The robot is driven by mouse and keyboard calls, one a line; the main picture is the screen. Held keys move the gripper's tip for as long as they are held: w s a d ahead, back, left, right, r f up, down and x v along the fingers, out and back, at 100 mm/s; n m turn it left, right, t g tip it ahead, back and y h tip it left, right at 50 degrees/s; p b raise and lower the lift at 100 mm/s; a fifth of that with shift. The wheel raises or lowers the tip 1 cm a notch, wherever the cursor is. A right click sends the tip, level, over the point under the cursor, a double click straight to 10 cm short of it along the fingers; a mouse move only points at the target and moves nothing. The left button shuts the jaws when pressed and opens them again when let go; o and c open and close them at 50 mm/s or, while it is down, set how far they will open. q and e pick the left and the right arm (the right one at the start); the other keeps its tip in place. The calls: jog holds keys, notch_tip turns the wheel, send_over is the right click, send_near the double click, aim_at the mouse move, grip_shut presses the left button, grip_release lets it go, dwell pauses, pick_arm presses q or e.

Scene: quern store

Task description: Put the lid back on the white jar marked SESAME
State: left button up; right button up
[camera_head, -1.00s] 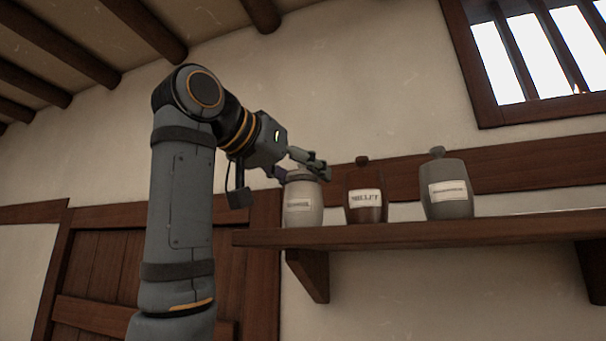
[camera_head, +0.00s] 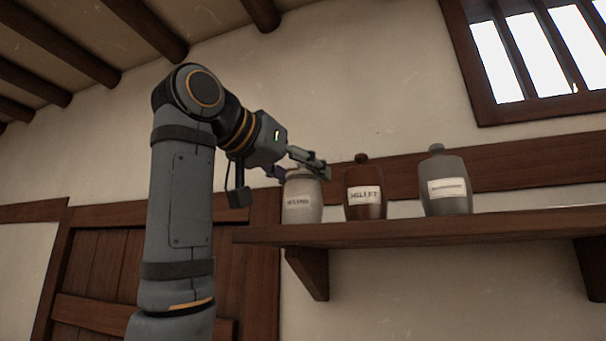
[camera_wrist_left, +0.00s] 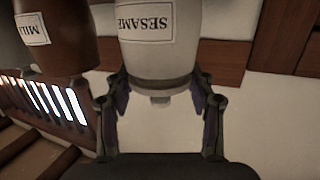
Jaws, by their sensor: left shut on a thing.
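The white jar marked SESAME (camera_head: 302,204) stands upright at the left end of the wooden shelf. Its label reads clearly in the left wrist view (camera_wrist_left: 153,52). My left gripper (camera_head: 304,170) is at the top of this jar, one finger on each side. In the left wrist view, the fingers (camera_wrist_left: 160,82) are shut on the pale lid (camera_wrist_left: 160,90), whose small knob points towards my palm. The lid is at the jar's mouth, in line with it. I cannot tell whether it sits fully down. My right gripper is not in view.
A brown jar marked MILLET (camera_head: 365,198) stands close to the right of the white jar. A grey jar (camera_head: 446,190) stands further right; both have their lids on. The shelf (camera_head: 400,232) has free room at its right. A barred window (camera_head: 535,60) is above.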

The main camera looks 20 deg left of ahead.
pick_arm(q)
jog(key=o, duration=1.6)
notch_tip(320, 180, up, 3)
jog(key=shift+f+p, duration=0.1)
jog(key=shift+p, duration=1.15)
jog(key=shift+r, duration=2.15)
grip_shut()
